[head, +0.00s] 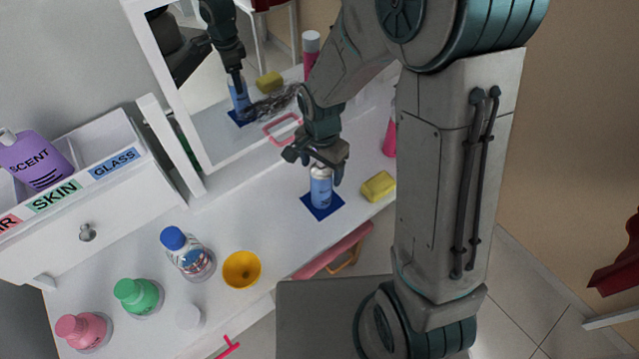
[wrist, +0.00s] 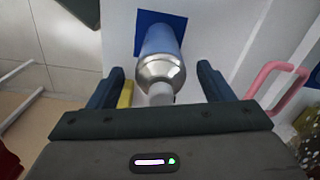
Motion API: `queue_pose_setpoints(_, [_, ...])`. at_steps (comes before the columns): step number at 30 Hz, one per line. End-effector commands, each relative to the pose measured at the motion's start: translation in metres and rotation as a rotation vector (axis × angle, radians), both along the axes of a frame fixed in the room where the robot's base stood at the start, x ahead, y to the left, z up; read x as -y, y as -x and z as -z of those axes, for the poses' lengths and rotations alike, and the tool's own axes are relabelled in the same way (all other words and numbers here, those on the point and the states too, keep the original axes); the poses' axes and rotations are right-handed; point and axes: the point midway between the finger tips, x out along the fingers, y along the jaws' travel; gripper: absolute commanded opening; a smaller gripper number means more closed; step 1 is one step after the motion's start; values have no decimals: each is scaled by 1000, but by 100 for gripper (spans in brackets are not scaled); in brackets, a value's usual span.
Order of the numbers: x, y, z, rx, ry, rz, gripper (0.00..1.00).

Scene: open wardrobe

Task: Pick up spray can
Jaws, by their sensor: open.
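The spray can (head: 321,190) is blue with a silver shoulder and a pale cap. It stands upright on a dark blue square (head: 334,207) on the white tabletop. My gripper (head: 315,165) is above it with the fingers pointing down around the can's top. In the wrist view the can (wrist: 160,52) lies between the two open fingers of my gripper (wrist: 160,88), with gaps visible on both sides. The cap is close to the palm.
A yellow sponge (head: 378,186) lies right of the can, with a pink bottle (head: 389,138) behind it. A mirror (head: 215,130) stands at the back. An orange cup (head: 241,270), a blue-capped bottle (head: 188,252) and green (head: 138,295) and pink (head: 84,331) bottles stand left.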

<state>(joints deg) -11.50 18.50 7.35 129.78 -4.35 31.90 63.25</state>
Motion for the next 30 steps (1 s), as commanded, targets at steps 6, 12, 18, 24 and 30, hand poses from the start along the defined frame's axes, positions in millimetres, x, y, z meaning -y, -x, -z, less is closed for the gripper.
queue_pose_setpoints(6, [0,0,0,0,0,0,71])
queue_pose_setpoints(12, [0,0,0,0,0,0,15])
queue_pose_setpoints(18, [0,0,0,0,0,-1,0])
queue_pose_setpoints(24, [0,0,-3,1,0,-1,0])
queue_pose_setpoints(30, [0,-1,-19,4,0,-2,0])
